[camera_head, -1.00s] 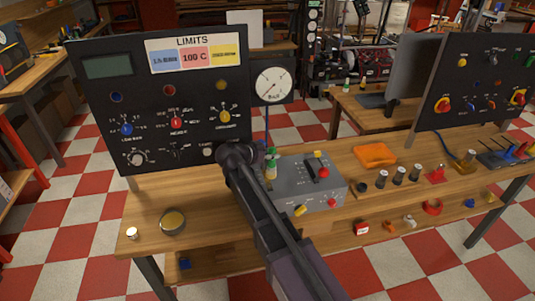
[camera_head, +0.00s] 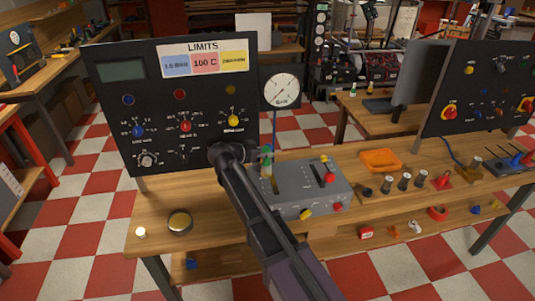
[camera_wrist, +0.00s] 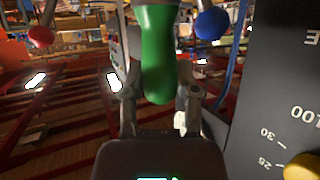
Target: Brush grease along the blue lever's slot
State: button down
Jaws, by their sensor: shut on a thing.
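My gripper (camera_wrist: 160,98) is shut on the green handle (camera_wrist: 158,50) of a brush. The handle stands between the two fingers in the wrist view; the bristles cannot be made out. In the head view the green handle (camera_head: 267,152) shows just beyond my wrist, over the left part of the grey lever box (camera_head: 290,205). A blue ball knob (camera_wrist: 212,25), apparently the blue lever's, is right of the handle in the wrist view. The blue lever is hidden in the head view. A slot (camera_head: 275,185) shows on the box's left side; contact with it cannot be told.
The black LIMITS panel (camera_head: 110,100) stands close beside my gripper. The box's other lever has a red knob (camera_head: 325,158), also in the wrist view (camera_wrist: 41,37).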

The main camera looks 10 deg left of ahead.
jog(key=shift+r+p, duration=2.5)
jog(key=shift+r, duration=0.55)
